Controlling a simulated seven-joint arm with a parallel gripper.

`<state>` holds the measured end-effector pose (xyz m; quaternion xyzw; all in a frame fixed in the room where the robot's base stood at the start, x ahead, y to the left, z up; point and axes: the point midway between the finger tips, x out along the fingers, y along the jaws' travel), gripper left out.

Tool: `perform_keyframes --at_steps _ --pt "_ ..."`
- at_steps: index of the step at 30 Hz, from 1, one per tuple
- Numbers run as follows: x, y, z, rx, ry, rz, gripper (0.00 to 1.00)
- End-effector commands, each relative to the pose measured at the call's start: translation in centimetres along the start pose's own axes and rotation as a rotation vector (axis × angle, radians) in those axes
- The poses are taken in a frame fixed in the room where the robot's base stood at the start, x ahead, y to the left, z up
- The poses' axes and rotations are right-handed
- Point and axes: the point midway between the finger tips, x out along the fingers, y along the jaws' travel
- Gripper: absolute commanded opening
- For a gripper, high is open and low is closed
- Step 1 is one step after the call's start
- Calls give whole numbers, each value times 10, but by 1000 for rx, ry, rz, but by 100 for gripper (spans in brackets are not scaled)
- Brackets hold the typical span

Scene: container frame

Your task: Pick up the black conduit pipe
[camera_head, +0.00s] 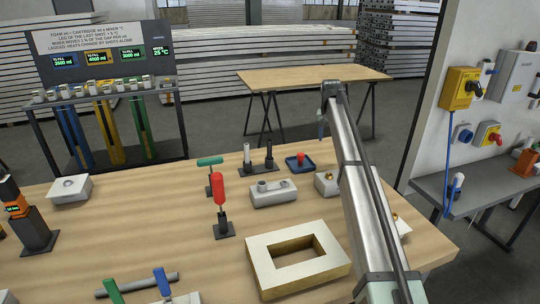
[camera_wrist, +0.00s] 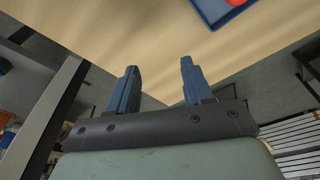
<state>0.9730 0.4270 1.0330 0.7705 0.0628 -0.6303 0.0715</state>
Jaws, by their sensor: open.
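A dark grey pipe (camera_head: 140,285) lies on the wooden table at the front left; it is the only lying pipe I see, and I cannot tell if its colour is truly black. My gripper (camera_head: 321,132) is small in the head view, above the table's far edge and well away from this pipe. In the wrist view my gripper (camera_wrist: 157,64) has its two blue fingers apart with nothing between them, over the corner of the table. The pipe does not show in the wrist view.
The table holds a foam block with a rectangular opening (camera_head: 265,258), a red-handled tool (camera_head: 218,190), a grey fixture (camera_head: 273,192), two upright cylinders on black bases and a blue tray (camera_head: 300,167). Green and blue handles (camera_head: 162,281) stand beside the pipe. Some wood between is bare.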

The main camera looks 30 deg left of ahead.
Motion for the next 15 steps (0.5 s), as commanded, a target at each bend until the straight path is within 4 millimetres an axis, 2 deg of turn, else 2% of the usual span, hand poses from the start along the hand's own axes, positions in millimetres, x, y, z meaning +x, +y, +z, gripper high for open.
perform_keyframes --at_steps 1,3,6,9,12,15 --pt "-16 -37 4 -53 -24 -11 50" --pt "-36 -79 15 -123 -59 -25 50" --pt "-62 -130 33 -212 -106 -41 50" --pt "-83 -170 50 -284 -143 -54 50" --pt "-98 -196 62 -334 -170 -62 50" --pt "-106 -208 69 -361 -184 -66 50"
